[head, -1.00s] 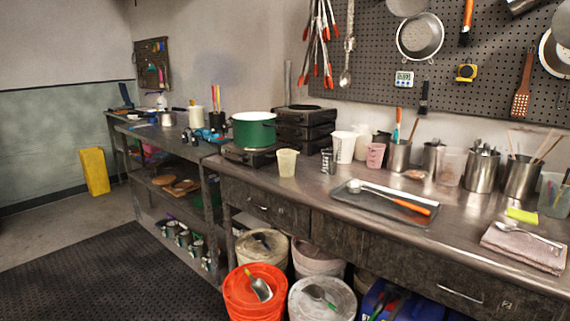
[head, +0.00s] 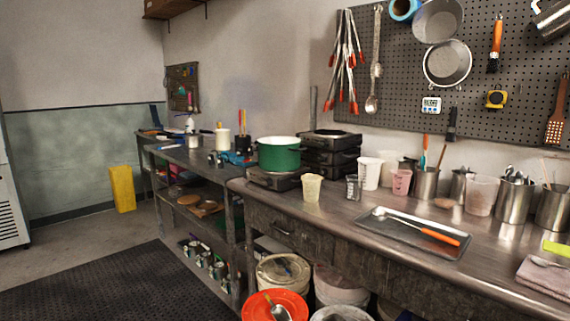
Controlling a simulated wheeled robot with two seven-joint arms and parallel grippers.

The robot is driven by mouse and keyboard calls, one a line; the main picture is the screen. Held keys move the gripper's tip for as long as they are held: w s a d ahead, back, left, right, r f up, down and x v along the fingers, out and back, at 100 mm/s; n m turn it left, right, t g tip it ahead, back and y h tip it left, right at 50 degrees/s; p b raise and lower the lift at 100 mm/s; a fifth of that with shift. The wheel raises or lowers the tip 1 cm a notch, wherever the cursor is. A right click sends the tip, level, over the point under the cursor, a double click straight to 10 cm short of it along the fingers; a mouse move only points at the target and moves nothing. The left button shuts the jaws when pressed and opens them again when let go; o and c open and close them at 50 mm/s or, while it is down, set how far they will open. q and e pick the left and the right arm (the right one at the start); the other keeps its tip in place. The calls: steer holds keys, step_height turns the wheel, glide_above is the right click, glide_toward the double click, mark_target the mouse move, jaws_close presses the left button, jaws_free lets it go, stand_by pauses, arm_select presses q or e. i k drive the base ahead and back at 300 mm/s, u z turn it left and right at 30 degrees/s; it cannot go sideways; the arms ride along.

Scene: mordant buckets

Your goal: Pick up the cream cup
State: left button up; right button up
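The cream cup (head: 312,188) stands upright on the steel counter, in front of the hot plate and the green pot (head: 279,154). It is a small, pale yellow-cream cup with nothing touching it that I can see. A taller white measuring cup (head: 369,173) and a pink cup (head: 401,181) stand to its right, further back. Neither of my grippers is in the head view.
Buckets, including an orange one (head: 262,308), sit below the counter. The floor mat (head: 100,285) is clear.

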mark_target(311, 183)
steer(key=u, duration=0.1)
steer(key=i, duration=0.95)
steer(key=z, duration=0.15)
